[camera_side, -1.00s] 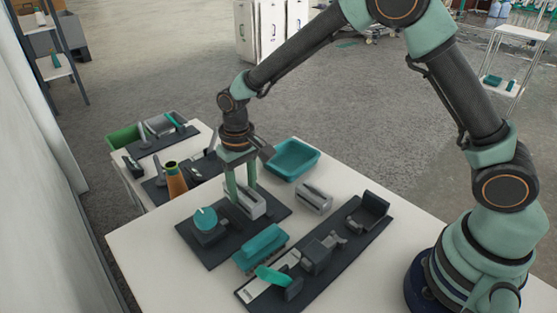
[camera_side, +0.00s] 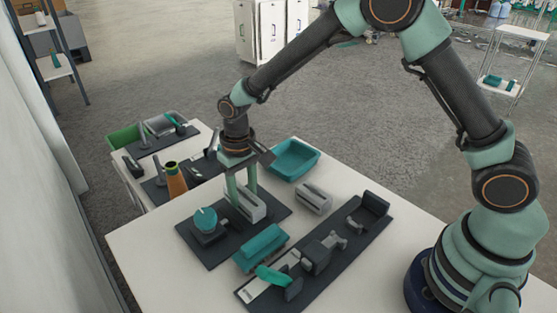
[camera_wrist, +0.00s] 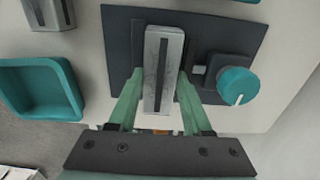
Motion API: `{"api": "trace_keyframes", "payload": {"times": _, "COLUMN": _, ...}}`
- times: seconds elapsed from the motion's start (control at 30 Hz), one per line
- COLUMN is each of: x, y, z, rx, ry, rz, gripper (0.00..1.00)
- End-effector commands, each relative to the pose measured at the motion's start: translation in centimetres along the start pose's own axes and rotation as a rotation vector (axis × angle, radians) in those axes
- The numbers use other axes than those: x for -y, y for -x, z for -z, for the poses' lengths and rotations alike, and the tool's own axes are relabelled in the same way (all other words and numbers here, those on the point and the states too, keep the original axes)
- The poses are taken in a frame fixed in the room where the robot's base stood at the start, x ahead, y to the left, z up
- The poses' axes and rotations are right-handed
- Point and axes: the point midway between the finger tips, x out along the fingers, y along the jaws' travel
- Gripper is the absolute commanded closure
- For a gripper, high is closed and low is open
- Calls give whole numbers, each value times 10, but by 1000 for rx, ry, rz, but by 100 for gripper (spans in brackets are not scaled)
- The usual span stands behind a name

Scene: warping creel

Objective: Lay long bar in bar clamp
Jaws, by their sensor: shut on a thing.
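The long bar (camera_wrist: 163,72) is a grey metal block with a dark slot along its top. In the side view the bar (camera_side: 248,206) is over the dark base plate (camera_side: 218,252) of the bar clamp. The clamp has a teal knob (camera_side: 205,219), right of the bar in the wrist view (camera_wrist: 238,86). Dark clamp walls stand close on both sides of the bar. My gripper (camera_wrist: 158,88) is shut on the bar, with one green finger on each long side. I cannot tell whether the bar touches the clamp floor.
A shorter grey slotted block (camera_side: 314,198) and a teal tray (camera_side: 294,160) lie beyond the clamp. A teal bin (camera_side: 261,247) and a long dark fixture (camera_side: 318,258) sit towards the front. An orange bottle (camera_side: 175,180) stands left. The table's left front corner is clear.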

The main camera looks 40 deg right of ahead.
Motion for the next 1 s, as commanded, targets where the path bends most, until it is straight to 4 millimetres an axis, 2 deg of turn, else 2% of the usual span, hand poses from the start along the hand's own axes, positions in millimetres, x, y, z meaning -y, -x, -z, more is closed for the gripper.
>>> {"api": "trace_keyframes", "payload": {"times": 1.0, "x": 0, "y": -11, "z": 0, "rx": -1, "ry": 0, "rz": 0, "gripper": 100}}
